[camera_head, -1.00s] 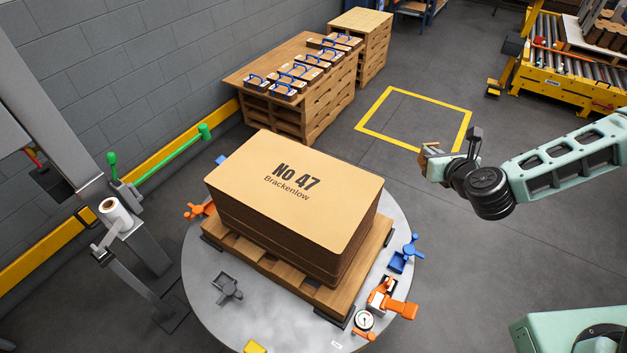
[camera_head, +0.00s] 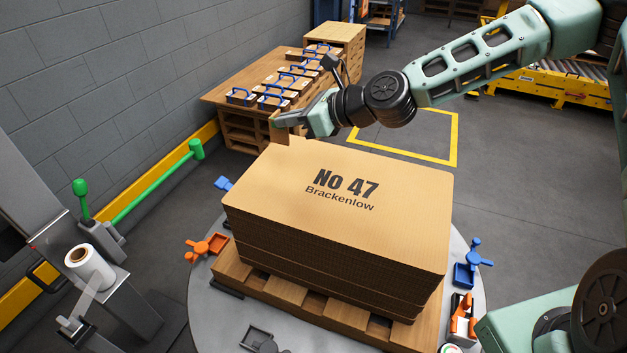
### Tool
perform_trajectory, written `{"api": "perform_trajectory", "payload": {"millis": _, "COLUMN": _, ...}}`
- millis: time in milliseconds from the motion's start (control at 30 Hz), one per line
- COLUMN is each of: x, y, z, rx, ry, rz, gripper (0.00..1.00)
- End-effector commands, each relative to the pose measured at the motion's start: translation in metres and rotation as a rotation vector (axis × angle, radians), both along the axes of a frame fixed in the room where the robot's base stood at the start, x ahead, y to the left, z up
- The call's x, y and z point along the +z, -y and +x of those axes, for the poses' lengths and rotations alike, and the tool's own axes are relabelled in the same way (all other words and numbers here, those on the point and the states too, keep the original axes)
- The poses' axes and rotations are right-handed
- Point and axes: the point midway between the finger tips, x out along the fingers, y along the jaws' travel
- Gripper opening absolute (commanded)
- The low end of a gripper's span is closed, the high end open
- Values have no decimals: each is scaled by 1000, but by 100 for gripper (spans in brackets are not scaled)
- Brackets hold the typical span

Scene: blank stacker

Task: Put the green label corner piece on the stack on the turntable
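The stack of brown cardboard sheets (camera_head: 330,215), its top printed "No 47 Brackenlow", lies on a wooden pallet (camera_head: 232,268) on the round grey turntable (camera_head: 215,318). My gripper (camera_head: 288,123) is at the far left corner of the stack in the picture and appears shut on a brown cardboard corner piece (camera_head: 282,132). A small green patch shows at the piece's left edge, but the label is not clear. The piece overlaps the stack's far left corner in the picture; I cannot tell whether it touches.
A table (camera_head: 228,110) behind holds several blue-handled pieces. Blue and orange clamps (camera_head: 206,246) stand around the turntable. A post with a film roll (camera_head: 88,268) and a green lever (camera_head: 160,180) is at left. A yellow floor square (camera_head: 452,140) lies empty behind my arm.

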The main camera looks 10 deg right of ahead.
Motion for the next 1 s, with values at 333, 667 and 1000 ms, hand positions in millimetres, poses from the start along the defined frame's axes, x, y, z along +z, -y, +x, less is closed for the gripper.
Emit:
{"api": "perform_trajectory", "payload": {"millis": 333, "x": -52, "y": 0, "z": 0, "rx": 0, "ry": -1, "rz": 0, "gripper": 0}}
{"api": "perform_trajectory", "payload": {"millis": 667, "x": -89, "y": 0, "z": -1, "rx": -1, "ry": -2, "rz": 0, "gripper": 0}}
{"api": "perform_trajectory", "payload": {"millis": 1000, "x": -93, "y": 0, "z": 0, "rx": -2, "ry": -1, "rz": 1, "gripper": 0}}
